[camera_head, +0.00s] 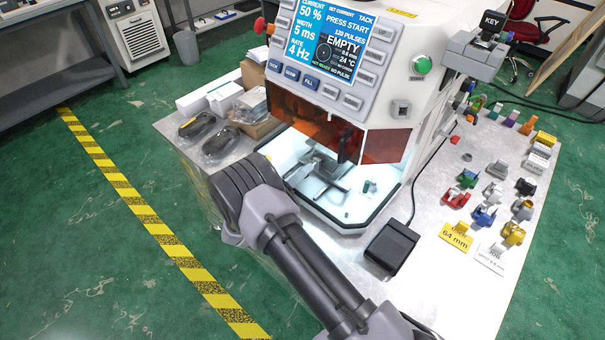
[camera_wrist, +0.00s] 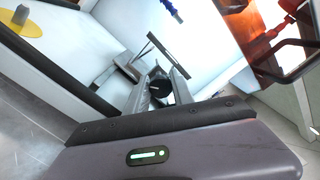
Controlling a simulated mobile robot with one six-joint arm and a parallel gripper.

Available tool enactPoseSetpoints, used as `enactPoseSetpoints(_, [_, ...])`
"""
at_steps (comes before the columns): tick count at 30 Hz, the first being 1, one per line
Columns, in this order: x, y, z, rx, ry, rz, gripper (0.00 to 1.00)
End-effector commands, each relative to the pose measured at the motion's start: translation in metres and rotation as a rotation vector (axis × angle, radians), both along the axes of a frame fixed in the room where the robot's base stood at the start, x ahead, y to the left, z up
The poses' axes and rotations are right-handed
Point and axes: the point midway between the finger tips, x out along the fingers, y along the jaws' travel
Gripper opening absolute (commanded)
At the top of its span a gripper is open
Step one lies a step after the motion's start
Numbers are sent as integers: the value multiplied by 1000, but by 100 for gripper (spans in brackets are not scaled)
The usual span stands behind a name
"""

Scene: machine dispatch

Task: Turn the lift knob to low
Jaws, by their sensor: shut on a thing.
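A small black knob (camera_wrist: 160,88), which I take for the lift knob, shows in the wrist view between the two grey fingers of my gripper (camera_wrist: 162,92). The fingers are shut on it, and they cover its sides. Its setting marks cannot be read. In the head view my arm reaches the open front of the white machine (camera_head: 385,95). The fingertips and the knob cannot be made out clearly there. A grey metal fixture (camera_head: 322,170) stands on the lit chamber floor.
An orange see-through shield (camera_head: 385,146) hangs above the chamber opening; it also shows in the wrist view (camera_wrist: 262,30). A black pedal (camera_head: 391,245) lies on the table right of my arm. Several coloured parts stand farther right. Dark bagged items (camera_head: 221,143) lie at left.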

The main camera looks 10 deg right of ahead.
Motion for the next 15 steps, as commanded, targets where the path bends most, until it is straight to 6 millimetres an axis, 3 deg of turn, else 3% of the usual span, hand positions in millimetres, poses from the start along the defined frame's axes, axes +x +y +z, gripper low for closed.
enactPoseSetpoints(15, [0,-1,0,-286,393,-3,0])
